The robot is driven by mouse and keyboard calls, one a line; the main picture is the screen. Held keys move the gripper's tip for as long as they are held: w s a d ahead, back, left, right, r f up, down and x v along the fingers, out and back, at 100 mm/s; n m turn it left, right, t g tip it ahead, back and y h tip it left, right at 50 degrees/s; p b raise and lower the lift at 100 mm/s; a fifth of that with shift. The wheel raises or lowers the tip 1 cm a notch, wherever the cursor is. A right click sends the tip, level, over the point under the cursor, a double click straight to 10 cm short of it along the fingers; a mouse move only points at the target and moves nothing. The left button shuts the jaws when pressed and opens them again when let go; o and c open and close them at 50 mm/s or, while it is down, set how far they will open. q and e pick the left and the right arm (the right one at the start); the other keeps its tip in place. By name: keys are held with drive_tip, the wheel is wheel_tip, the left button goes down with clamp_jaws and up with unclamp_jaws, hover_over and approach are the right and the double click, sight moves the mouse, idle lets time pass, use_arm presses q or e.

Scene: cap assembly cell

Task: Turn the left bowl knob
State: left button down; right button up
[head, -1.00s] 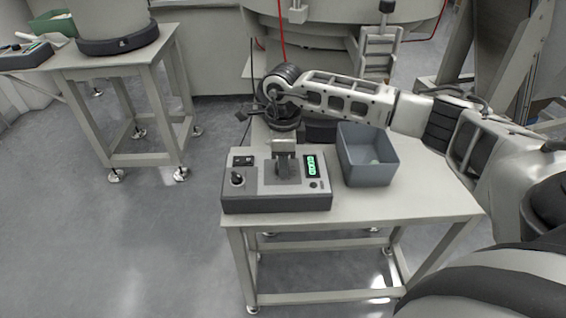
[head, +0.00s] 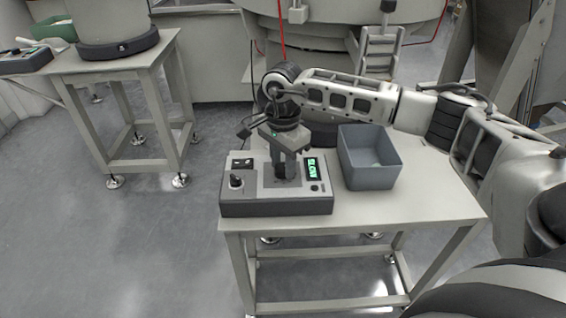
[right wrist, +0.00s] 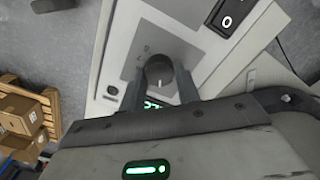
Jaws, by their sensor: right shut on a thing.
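A control box (head: 235,205) with a grey top and dark base stands on the front table. My right gripper (head: 286,176) points down at the middle of its top panel. In the right wrist view the dark round knob (right wrist: 160,70) with a white pointer line sits between the two fingers of my right gripper (right wrist: 162,88), which is shut on it. The arm hides most of the knob in the head view. A lit green display (head: 312,167) is right of the fingers. My left gripper is not in view.
The box also carries a rocker switch (head: 243,163) and a small black control (head: 236,181) at its left. A grey bin (head: 370,178) stands just right of the box. A second table (head: 105,63) with a bowl unit is at the left, across open floor.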

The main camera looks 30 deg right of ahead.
sight(283, 167)
drive_tip(key=shift+r, duration=0.1)
idle(0.4)
drive_tip(key=o, duration=1)
wheel_tip(283, 167, up, 16)
drive_tip(key=shift+f+p, duration=0.1)
drive_tip(key=shift+p, duration=0.65)
